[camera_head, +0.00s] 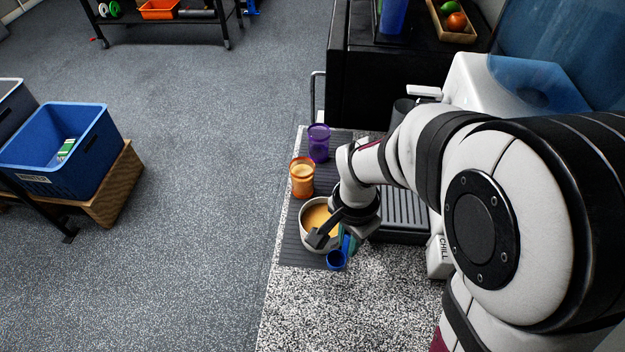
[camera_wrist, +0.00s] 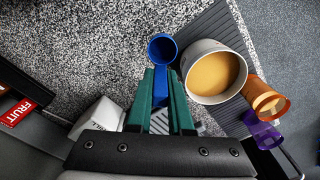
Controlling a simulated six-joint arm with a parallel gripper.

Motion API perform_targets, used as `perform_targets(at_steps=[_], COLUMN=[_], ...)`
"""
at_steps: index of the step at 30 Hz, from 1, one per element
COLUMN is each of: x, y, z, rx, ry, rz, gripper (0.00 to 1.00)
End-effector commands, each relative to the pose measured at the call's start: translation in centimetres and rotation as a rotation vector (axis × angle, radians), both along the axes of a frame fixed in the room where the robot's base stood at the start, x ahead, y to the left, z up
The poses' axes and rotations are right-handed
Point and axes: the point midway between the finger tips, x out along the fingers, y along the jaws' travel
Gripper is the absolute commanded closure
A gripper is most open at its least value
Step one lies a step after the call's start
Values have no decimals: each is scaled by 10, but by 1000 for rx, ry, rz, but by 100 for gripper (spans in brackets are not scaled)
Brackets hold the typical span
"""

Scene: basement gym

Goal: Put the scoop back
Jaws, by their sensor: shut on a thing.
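My gripper (camera_wrist: 162,85) has green fingers, shut on the handle of a blue scoop (camera_wrist: 162,48). The scoop's round cup sticks out past the fingertips. In the head view, the scoop (camera_head: 336,260) is at the front end of the dark ribbed mat (camera_head: 290,252), beside a pale round tub (camera_head: 304,236) of orange-tan contents. In the wrist view, the tub (camera_wrist: 190,92) is just right of the scoop and apart from it in the picture. Whether the scoop touches the mat or counter is unclear.
An orange cup (camera_head: 302,180) and a purple cup (camera_head: 318,144) stand on the mat behind the tub. The speckled counter (camera_head: 320,310) is clear in front.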

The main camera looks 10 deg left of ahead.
Motion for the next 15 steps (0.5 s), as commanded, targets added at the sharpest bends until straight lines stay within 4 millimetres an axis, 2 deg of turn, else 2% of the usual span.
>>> perform_targets(at_steps=[1, 3, 6, 11, 15], x=[0, 2, 5, 7, 6], y=[16, 36, 58, 73, 74], z=[-10, -22, -35, -47, -75], rx=[-1, -2, -2, -1, -3], ry=[5, 4, 3, 3, 5], rz=[9, 8, 4, -1, -3], gripper=[100, 100, 100, 100, 100])
